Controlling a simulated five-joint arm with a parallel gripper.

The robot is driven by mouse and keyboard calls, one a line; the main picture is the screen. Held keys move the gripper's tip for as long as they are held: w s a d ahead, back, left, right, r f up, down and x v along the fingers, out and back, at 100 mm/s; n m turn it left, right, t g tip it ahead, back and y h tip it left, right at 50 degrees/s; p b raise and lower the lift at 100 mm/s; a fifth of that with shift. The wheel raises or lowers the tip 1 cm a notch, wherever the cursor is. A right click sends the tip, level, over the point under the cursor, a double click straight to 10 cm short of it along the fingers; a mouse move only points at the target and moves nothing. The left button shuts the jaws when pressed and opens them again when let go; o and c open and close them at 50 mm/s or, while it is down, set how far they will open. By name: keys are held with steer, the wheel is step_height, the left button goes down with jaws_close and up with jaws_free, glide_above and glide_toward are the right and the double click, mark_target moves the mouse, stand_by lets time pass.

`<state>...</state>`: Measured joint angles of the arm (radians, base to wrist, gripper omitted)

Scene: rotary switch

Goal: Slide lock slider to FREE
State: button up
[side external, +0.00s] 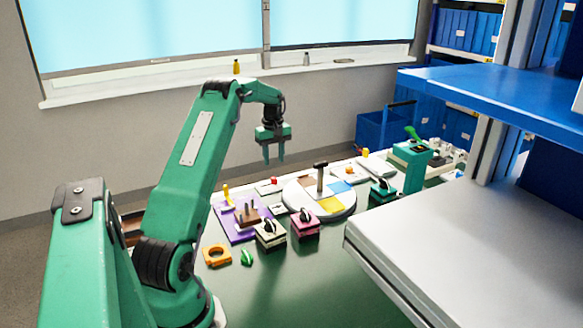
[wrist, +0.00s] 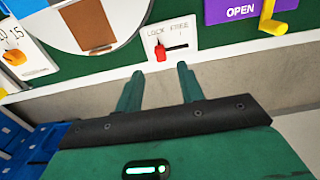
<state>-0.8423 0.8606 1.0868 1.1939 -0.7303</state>
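The lock slider (wrist: 161,51) is a red knob on a small white plate (wrist: 183,32) marked LOCK on the left and FREE on the right in the wrist view. The red knob sits at the LOCK end of its dark slot. In the side external view the red knob (side external: 274,181) shows small near the far table edge. My gripper (wrist: 158,72) has its two green fingers apart, with nothing between them, just short of the plate. In the side external view my gripper (side external: 274,159) hangs above the far edge, clear of the table.
A round, coloured disc (side external: 330,205) with an upright black-topped post stands near the slider. A purple OPEN panel (wrist: 238,10) with a yellow handle (wrist: 272,25) is right of the plate in the wrist view. An orange-knobbed dial panel (wrist: 14,57) is at left.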

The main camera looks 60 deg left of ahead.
mark_target(274, 178)
steer(key=shift+f, duration=3.9)
jaws_close()
